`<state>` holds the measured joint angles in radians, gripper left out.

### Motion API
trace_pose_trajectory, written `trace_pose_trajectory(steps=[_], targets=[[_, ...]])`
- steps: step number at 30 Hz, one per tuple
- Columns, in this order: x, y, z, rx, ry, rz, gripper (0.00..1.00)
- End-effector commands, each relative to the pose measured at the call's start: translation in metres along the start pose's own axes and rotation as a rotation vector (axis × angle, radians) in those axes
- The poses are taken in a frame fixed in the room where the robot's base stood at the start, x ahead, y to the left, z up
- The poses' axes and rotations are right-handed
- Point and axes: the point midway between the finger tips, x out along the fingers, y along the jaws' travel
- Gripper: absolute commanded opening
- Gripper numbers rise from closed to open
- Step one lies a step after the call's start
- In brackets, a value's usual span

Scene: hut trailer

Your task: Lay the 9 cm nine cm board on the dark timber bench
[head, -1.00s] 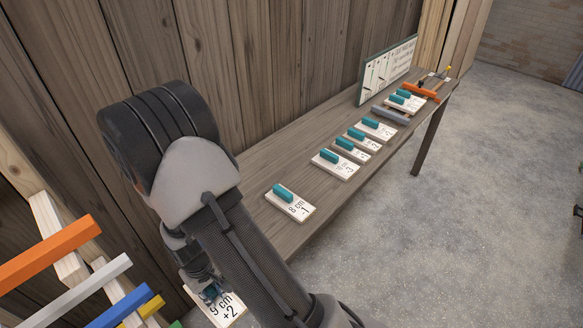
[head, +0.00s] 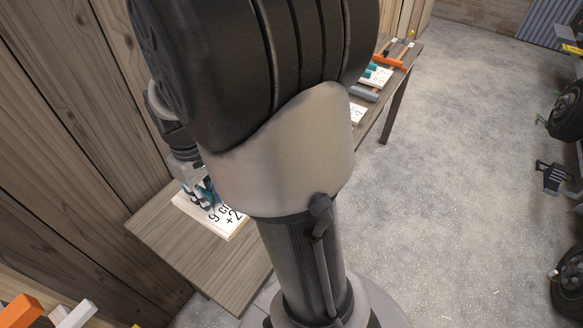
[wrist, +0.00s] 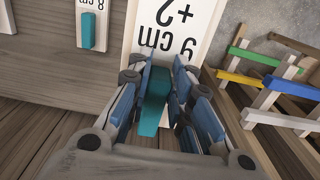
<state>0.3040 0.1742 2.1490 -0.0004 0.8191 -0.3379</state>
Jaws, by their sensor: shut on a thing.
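The 9 cm board is a pale board marked "9 cm +2" (head: 228,219) with a teal handle, which shows in the wrist view (wrist: 153,105). My gripper (wrist: 157,82) is shut on this handle, one finger on each side. In the head view my gripper (head: 198,193) is partly hidden behind my arm. The board is over the near end of the dark timber bench (head: 190,255). I cannot tell whether it touches the bench top. The bench also shows in the wrist view (wrist: 50,70).
An 8 cm board (wrist: 91,5) lies on the bench beside the held board. More boards (head: 377,76) and an orange-handled tool (head: 389,61) are at the far end. A rack with coloured bars (wrist: 265,78) stands off the bench end. My arm hides the bench's middle.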

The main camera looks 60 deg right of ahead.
Motion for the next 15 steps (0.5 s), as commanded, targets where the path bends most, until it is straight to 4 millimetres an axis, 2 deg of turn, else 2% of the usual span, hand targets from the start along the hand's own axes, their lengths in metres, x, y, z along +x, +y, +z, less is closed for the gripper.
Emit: trace_pose_trajectory(steps=[1, 4, 15], targets=[[0.015, -0.001, 0.0, -0.001, 0.0, 0.0, 0.0], [0.029, 0.0, 0.0, 0.0, 0.001, 0.0, 0.0], [0.042, 0.0, 0.0, 0.0, 0.0, 0.0, 0.0]])
